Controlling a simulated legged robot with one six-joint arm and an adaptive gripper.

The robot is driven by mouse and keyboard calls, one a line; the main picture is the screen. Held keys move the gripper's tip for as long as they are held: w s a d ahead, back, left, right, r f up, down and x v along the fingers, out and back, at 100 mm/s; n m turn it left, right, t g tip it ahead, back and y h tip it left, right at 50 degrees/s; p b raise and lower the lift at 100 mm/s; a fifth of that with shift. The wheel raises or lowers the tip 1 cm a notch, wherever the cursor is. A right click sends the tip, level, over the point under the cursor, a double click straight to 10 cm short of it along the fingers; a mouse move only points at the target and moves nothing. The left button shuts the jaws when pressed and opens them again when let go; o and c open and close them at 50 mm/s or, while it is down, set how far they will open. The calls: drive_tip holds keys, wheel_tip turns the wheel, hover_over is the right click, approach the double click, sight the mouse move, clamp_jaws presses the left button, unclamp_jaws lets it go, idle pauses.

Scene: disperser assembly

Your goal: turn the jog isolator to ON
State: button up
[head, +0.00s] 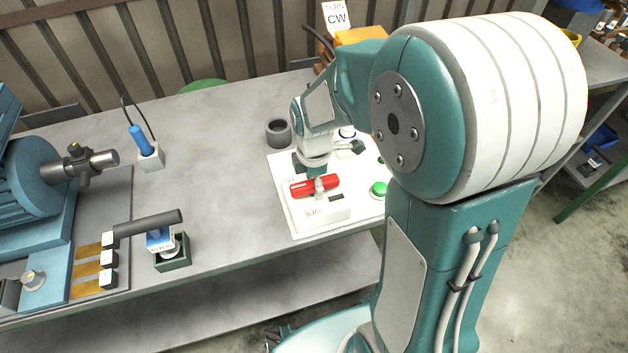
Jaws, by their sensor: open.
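The jog isolator is a white box (318,211) with a dark label that seems to read JOG, and it stands on a white panel (282,172) on the bench. A red bar handle (302,188) lies roughly left to right across its top, tilted slightly. My gripper (316,172) points down right over the handle, coming from behind it. Its jaws are open, but the fingers are mostly hidden and small. A grey part shows at the middle of the handle; I cannot tell whether it is a finger or whether they touch. No ON mark is readable.
A green button (378,189) sits on the panel to the right. A dark grey ring (278,132) stands just behind the panel. A teal motor (40,175), a blue-handled tool (139,140) and a dark bar (148,223) are at left. The middle bench (215,160) is clear.

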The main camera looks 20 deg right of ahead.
clamp_jaws()
drive_tip(key=shift+m, duration=0.3)
drive_tip(key=m, duration=0.8)
drive_tip(key=shift+m, duration=0.4)
drive_tip(key=m, duration=0.4)
drive_tip(key=shift+m, duration=2.2)
